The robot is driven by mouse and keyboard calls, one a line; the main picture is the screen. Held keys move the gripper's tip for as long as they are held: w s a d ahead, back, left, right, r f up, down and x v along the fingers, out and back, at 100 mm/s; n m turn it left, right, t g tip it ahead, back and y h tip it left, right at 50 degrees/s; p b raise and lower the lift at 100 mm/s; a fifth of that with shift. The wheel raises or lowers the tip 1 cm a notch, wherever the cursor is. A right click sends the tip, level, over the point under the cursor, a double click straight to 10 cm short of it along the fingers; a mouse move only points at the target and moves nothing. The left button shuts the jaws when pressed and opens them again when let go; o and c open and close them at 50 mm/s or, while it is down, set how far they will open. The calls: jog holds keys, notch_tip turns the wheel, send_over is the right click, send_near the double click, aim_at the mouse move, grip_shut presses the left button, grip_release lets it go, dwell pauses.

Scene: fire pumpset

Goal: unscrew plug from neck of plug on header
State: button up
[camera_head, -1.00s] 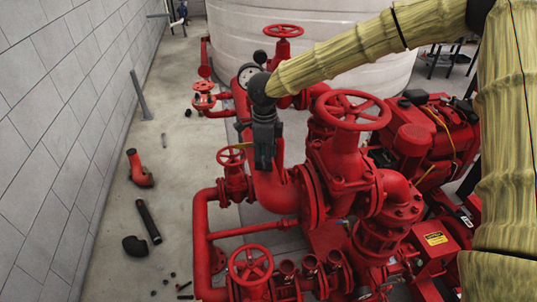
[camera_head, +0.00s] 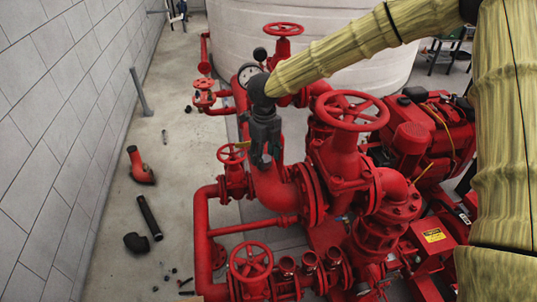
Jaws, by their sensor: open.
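My gripper (camera_head: 265,163), dark grey, hangs at the end of my sleeved arm and points down in the head view. It is open, with nothing seen between its fingers. It is in front of the thick red header pipe (camera_head: 272,190), right of a small red handwheel valve (camera_head: 232,154). I cannot make out the plug or its neck; they may be hidden behind my gripper or too small to tell. Whether the fingers touch the pipe cannot be told.
A large red gate valve with a handwheel (camera_head: 352,111) stands close to the right. A pressure gauge (camera_head: 248,73) and another handwheel (camera_head: 283,29) are behind. Lower left is a handwheel (camera_head: 251,262). Loose pipe pieces (camera_head: 150,217) lie on the floor near the wall (camera_head: 60,120).

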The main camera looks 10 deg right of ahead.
jog(key=m, duration=0.5)
jog(key=shift+m, duration=2.9)
jog(key=shift+c, duration=0.4)
jog(key=c, duration=0.9)
jog(key=shift+a+r+n+p, duration=0.1)
jog(key=shift+r+n+p, duration=0.05)
jog(key=shift+n+p, duration=0.45)
jog(key=shift+c, duration=0.3)
jog(key=shift+n+p, duration=0.6)
jog(key=shift+p, duration=0.1)
jog(key=shift+f+n, duration=0.2)
jog(key=shift+n, duration=0.9)
